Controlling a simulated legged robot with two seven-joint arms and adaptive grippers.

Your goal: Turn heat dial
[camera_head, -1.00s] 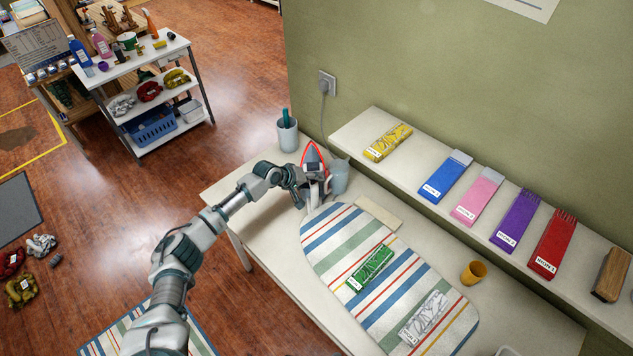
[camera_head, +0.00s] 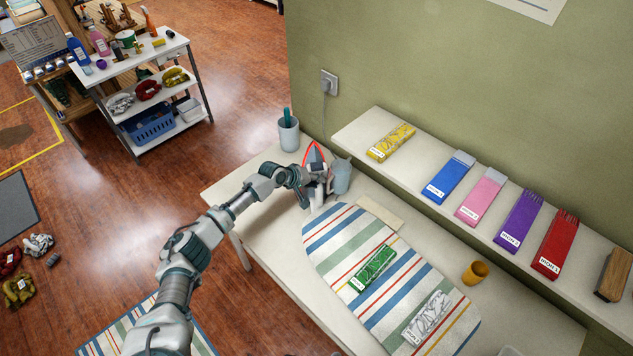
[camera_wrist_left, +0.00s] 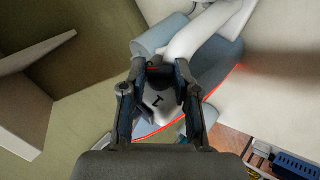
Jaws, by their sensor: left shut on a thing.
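The iron (camera_head: 311,151) stands on its end at the far left of the white table, with a red edge around its grey plate. In the left wrist view the iron's plate (camera_wrist_left: 222,76) shows behind the fingers, with its pale handle above. My left gripper (camera_head: 318,176) is at the iron. In the wrist view its fingers (camera_wrist_left: 162,72) are shut on a small dark part, which looks like the heat dial (camera_wrist_left: 160,76). The fingers hide most of it, and its setting cannot be read. My right gripper is not in view.
A striped ironing board (camera_head: 340,245) with green and white packs lies on the table (camera_head: 285,258). A grey cup (camera_head: 288,135) and a pale jug (camera_head: 341,178) stand close to the iron. A wall shelf (camera_head: 420,208) with several coloured packs runs along the right.

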